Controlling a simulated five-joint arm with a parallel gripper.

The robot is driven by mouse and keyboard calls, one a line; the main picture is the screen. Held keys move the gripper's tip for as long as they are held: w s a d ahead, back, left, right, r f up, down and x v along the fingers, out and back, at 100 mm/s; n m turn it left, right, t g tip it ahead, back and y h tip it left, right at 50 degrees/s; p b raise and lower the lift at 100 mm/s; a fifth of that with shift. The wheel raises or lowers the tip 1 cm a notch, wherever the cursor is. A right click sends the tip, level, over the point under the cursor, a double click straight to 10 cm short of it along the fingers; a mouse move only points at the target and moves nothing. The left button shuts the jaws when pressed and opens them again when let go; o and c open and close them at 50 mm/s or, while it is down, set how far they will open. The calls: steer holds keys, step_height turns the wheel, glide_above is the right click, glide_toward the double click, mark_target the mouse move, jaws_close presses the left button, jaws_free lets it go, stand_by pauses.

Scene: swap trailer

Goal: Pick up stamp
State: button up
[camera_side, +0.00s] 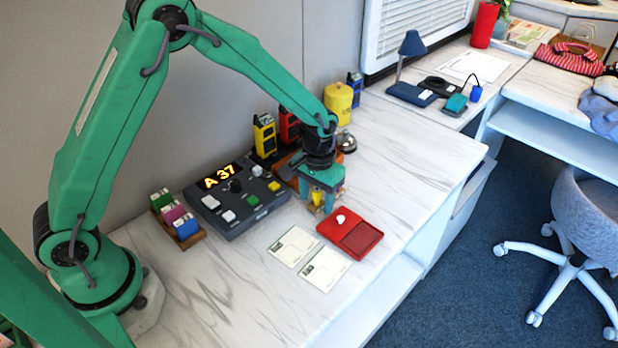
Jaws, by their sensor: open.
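My gripper (322,201) points down over the marble-patterned desk, just behind the red ink pad, with its jaws open. A small yellow-handled object (317,196), which looks like the stamp, shows at the jaws. The fingers partly hide it, and I cannot tell whether they touch it. The red ink pad (362,240) lies flat in front of the gripper, with a small white piece (341,219) on its left part. Two pale printed cards (325,270) lie in front of the pad.
A grey button console (238,214) showing "A 37" stands left of the gripper. A wooden rack (186,245) of coloured blocks is further left. Radios (265,135), a yellow canister (339,101) and a bell (347,142) stand behind.

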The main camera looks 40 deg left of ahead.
mark_target(317, 190)
stand_by(0.4)
steer(key=c, duration=1.1)
steer(key=shift+c, duration=0.2)
steer(key=shift+r, duration=0.15)
steer(key=shift+r, duration=0.45)
step_height(317, 190, up, 3)
steer(key=shift+s+d+r, duration=0.1)
steer(key=shift+d+r, duration=0.05)
steer(key=s+d+r, duration=0.6)
steer(key=s+d, duration=0.1)
steer(key=d, duration=0.1)
steer(key=shift+s+d+r, duration=0.2)
steer(key=shift+s+r, duration=0.1)
steer(key=shift+s, duration=0.05)
